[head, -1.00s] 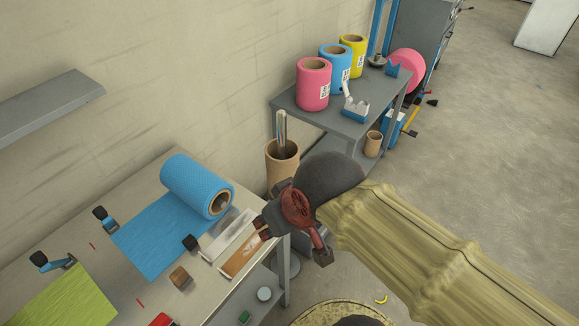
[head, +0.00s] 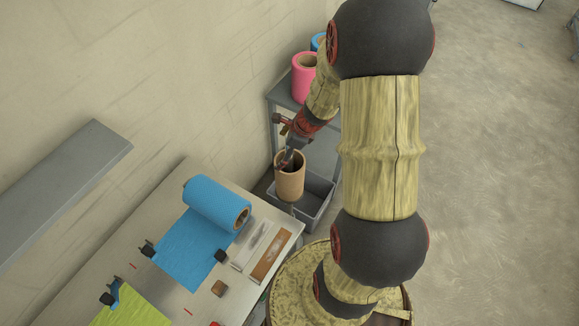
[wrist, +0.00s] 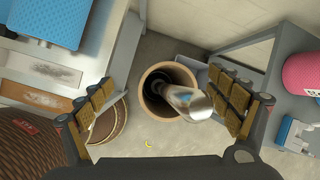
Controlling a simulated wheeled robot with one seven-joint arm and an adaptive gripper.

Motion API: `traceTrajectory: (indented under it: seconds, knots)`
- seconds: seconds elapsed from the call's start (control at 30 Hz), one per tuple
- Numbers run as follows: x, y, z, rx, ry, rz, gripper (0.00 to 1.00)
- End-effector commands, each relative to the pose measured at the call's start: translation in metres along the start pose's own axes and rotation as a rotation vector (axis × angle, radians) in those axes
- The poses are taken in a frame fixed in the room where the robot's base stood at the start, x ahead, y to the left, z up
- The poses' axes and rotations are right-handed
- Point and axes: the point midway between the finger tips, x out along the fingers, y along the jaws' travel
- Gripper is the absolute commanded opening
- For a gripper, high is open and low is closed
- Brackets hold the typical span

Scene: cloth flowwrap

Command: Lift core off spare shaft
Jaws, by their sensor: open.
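The core (head: 290,183) is a brown cardboard tube standing upright beside the workbench. In the wrist view its round rim (wrist: 146,88) shows below my gripper. The spare shaft (wrist: 188,103) is a shiny metal post rising out of the core's hollow. My gripper (head: 291,152) is above the core, close to its top in the head view. In the wrist view my gripper (wrist: 164,98) is open, with one padded finger left of the core and the other right of it. Neither finger visibly touches the core. The shaft's lower part is hidden inside the core.
The workbench (head: 170,215) with a blue roll (head: 217,203) is to the left. A grey shelf table (head: 283,97) with a pink roll (head: 303,78) stands behind. A grey crate (head: 318,207) is on the floor by the core. Open floor lies right.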

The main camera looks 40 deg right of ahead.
Motion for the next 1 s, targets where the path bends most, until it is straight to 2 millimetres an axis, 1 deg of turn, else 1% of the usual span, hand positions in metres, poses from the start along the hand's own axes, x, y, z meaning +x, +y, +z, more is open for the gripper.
traceTrajectory:
  seconds: [0.03,0.1,0.2,0.3,0.67,0.83,0.9,1.0]
  knots:
    - [0.000,-0.005,-0.013,0.100,0.012,0.002,0.96]
    - [0.006,-0.010,-0.029,0.210,0.024,-0.003,1.00]
    - [0.012,-0.013,-0.044,0.315,0.036,-0.008,1.00]
    - [0.020,-0.013,-0.052,0.361,0.042,-0.010,1.00]
    - [0.058,-0.014,-0.057,0.368,0.042,-0.010,1.00]
    - [0.083,-0.014,-0.061,0.365,0.043,-0.010,1.00]
    - [0.090,-0.015,-0.061,0.365,0.042,-0.011,1.00]
    - [0.095,-0.015,-0.061,0.364,0.042,-0.012,1.00]
